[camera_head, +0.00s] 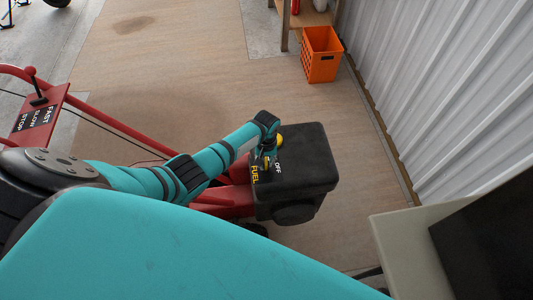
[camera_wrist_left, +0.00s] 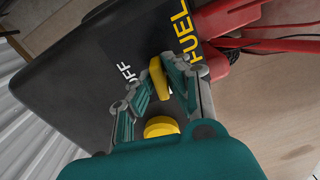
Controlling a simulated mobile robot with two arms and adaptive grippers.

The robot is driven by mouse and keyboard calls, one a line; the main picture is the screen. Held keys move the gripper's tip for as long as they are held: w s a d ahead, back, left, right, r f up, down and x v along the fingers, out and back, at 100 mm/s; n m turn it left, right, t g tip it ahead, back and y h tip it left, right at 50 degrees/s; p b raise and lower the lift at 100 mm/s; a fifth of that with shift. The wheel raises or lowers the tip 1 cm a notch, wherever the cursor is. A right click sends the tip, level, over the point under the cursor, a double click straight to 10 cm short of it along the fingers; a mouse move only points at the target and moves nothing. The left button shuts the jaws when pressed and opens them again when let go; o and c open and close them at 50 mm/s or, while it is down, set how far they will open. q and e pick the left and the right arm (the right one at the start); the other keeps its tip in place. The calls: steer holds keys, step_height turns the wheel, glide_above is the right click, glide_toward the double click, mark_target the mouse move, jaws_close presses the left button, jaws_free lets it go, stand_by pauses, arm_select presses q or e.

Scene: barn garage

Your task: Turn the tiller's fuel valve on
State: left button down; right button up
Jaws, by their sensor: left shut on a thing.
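The tiller's black engine block (camera_head: 312,172) carries white OFF and yellow FUEL lettering on its top; it also fills the left of the left wrist view (camera_wrist_left: 70,85). The yellow fuel valve lever (camera_wrist_left: 159,80) stands beside the OFF lettering, between my left gripper's fingers. My left gripper (camera_wrist_left: 160,92) is shut on the lever, with a finger on either side. In the head view my left gripper (camera_head: 268,156) reaches down to the block from the left and hides most of the lever. Any ON marking is hidden. My right gripper is out of view.
A round yellow cap (camera_wrist_left: 161,127) sits close to the lever, partly behind my gripper. The tiller's red handlebar (camera_head: 110,122) and throttle panel (camera_head: 38,115) run along the left. An orange crate (camera_head: 322,55) stands near the corrugated wall (camera_head: 440,90). Floor beyond the tiller is clear.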

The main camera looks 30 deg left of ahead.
mark_target(266, 161)
arm_select(q)
steer(key=shift+w+r+n+p, duration=0.1)
steer(key=shift+n+p, duration=0.25)
steer(key=shift+n, duration=0.55)
steer(key=shift+a, duration=0.1)
steer(key=c, duration=1.4)
jaws_free()
steer(key=shift+o, duration=0.2)
step_height(266, 161, up, 12)
